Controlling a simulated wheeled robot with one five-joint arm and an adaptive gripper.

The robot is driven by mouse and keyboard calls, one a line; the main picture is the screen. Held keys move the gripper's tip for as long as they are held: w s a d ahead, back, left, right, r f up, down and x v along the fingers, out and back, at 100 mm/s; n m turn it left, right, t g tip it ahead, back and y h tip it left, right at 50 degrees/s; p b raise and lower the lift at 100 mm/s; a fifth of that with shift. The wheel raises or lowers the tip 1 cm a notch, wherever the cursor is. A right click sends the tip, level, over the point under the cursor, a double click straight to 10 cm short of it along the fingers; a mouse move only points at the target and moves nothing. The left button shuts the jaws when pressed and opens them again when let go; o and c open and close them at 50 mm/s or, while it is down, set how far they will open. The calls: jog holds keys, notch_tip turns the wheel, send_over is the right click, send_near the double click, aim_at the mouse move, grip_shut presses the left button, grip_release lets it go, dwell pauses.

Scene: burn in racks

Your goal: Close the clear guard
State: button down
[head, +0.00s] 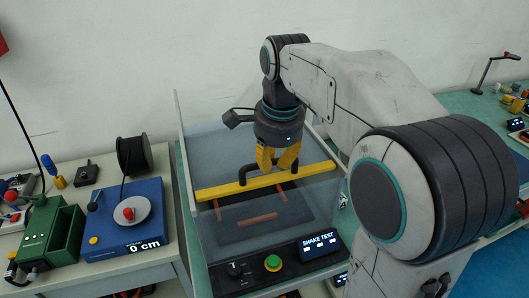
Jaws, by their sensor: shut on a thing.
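The clear guard (215,235) is a see-through panel on the front of the shake test machine, with a yellow bar (217,192) along its upper edge. A black handle (243,175) stands on the bar. My gripper (276,165) has yellow fingers, pointing down and shut on the handle near the bar's middle. The fingers partly hide the handle. Through the panel I see a dark plate with reddish-brown strips (257,219). The machine's control face (250,272) has a black knob, a green button (273,263) and a screen reading SHAKE TEST (319,243).
Tall clear side walls (184,150) flank the machine. A left bench holds a blue "0 cm" device (122,222), a black cable reel (134,156) and a green box (48,232). My arm hides much of the right side. A teal bench (480,106) with small items stands behind it.

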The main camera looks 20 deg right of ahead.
jog(key=shift+s+f+b, duration=0.15)
jog(key=shift+s+b, duration=0.05)
jog(key=shift+s, duration=0.8)
jog(key=shift+s+f+b, duration=0.15)
jog(key=shift+s+b, duration=0.05)
jog(key=shift+s, duration=0.75)
jog(key=c, duration=1)
grip_release()
jog(key=shift+r, duration=0.1)
jog(key=shift+r, duration=0.1)
jog(key=shift+r, duration=0.6)
jog(key=v, duration=1)
jog(key=shift+r, duration=0.3)
